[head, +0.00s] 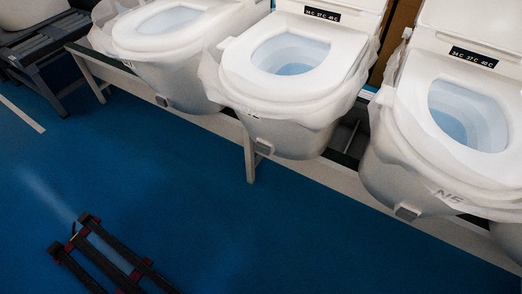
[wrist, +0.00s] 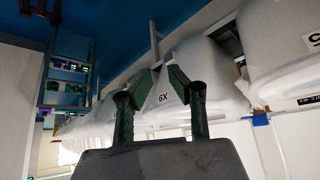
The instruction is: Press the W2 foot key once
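Three white toilets stand in a row in the head view: left (head: 165,45), middle (head: 290,105) and right (head: 450,140). Each has a small grey key low on its front: left key (head: 161,101), middle key (head: 264,147) and right key (head: 407,212). I cannot read W2 on any of them. The right toilet has a dark marking like "N6". My gripper (wrist: 158,76) shows only in the wrist view, its dark fingers angled inward with a gap between the tips. It appears empty. A white toilet body (wrist: 168,90) marked like "6X" lies beyond the fingers.
A pale rail (head: 330,183) runs under the toilets, with a support leg (head: 249,158). A dark frame with red joints (head: 100,260) lies on the blue floor at lower left. A dark bench (head: 45,50) stands at upper left. The floor between is clear.

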